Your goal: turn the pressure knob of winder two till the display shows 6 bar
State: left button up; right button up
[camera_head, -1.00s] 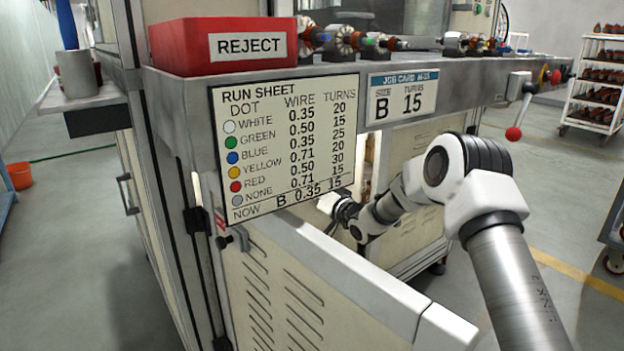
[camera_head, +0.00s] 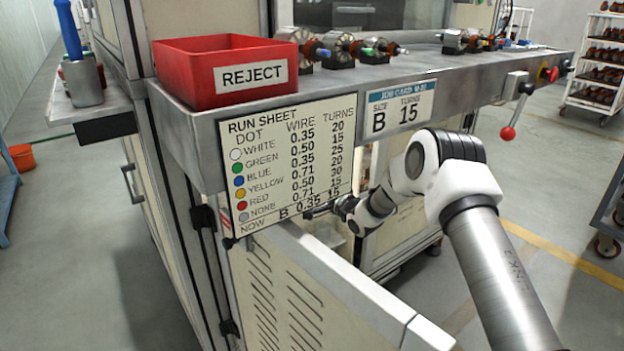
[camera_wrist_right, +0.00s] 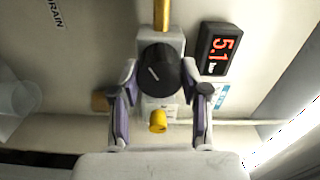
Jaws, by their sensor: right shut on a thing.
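The black pressure knob (camera_wrist_right: 158,71) has a white pointer mark and sits on a regulator below a brass-coloured pipe in the right wrist view. My right gripper (camera_wrist_right: 158,76) is shut on it, one finger on each side. The display (camera_wrist_right: 216,50) beside it appears turned on its side and shows red digits reading 5.1, with a small unit label. In the head view my right arm reaches into the open cabinet under the bench, and the gripper is mostly hidden behind the run sheet (camera_head: 285,165). My left gripper is not in view.
A yellow fitting (camera_wrist_right: 157,121) lies between the fingers, below the knob. A clear bowl (camera_wrist_right: 16,97) is at the left. In the head view the open cabinet door (camera_head: 300,290) stands before the arm. A red reject bin (camera_head: 225,72) sits on the bench above.

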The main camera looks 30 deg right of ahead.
jog(key=shift+m, duration=0.8)
jog(key=o, duration=1.1)
jog(key=shift+o, duration=0.2)
jog(key=s+d, duration=0.1)
jog(key=s, duration=1.1)
jog(key=shift+d, duration=0.35)
